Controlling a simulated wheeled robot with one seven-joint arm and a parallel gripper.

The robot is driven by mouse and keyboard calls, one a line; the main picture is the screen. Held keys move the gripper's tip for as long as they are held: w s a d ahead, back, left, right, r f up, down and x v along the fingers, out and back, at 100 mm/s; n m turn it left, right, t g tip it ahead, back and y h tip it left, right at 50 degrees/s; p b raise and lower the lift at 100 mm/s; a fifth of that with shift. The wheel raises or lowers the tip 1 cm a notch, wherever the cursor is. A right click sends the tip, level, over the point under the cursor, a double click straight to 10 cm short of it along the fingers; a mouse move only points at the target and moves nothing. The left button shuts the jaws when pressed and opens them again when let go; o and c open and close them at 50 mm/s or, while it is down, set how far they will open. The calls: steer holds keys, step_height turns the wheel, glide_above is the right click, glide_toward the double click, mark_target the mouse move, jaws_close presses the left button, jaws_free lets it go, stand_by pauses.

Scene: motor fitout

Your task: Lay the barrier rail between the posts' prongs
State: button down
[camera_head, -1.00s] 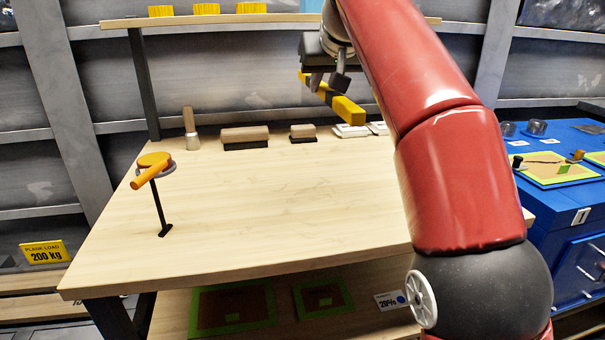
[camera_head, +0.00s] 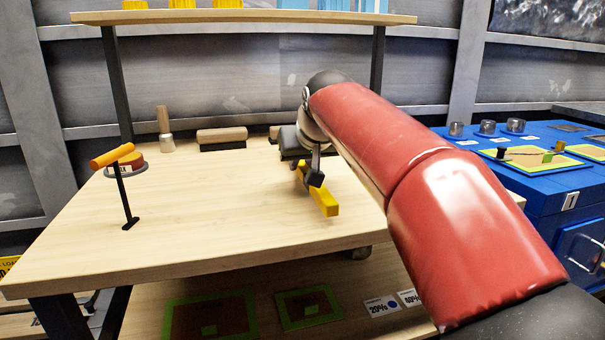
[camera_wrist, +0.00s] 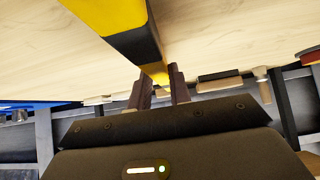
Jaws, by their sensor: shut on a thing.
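The barrier rail (camera_head: 325,199) is a yellow bar; in the wrist view the rail (camera_wrist: 110,12) also shows a black band. My gripper (camera_head: 309,172) is shut on the rail, which hangs over the right part of the wooden table and points toward the front. In the wrist view my two dark fingers (camera_wrist: 160,88) are at the far end of the visible rail, one on each side. The rail's far end is hidden by my gripper.
The wooden table (camera_head: 200,215) has a wide clear middle. A blue cabinet (camera_head: 545,200) with trays is at the right.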

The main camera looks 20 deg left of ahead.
steer(key=shift+f, duration=0.65)
steer(key=c, duration=1.3)
jaws_free()
steer(key=shift+f, duration=0.15)
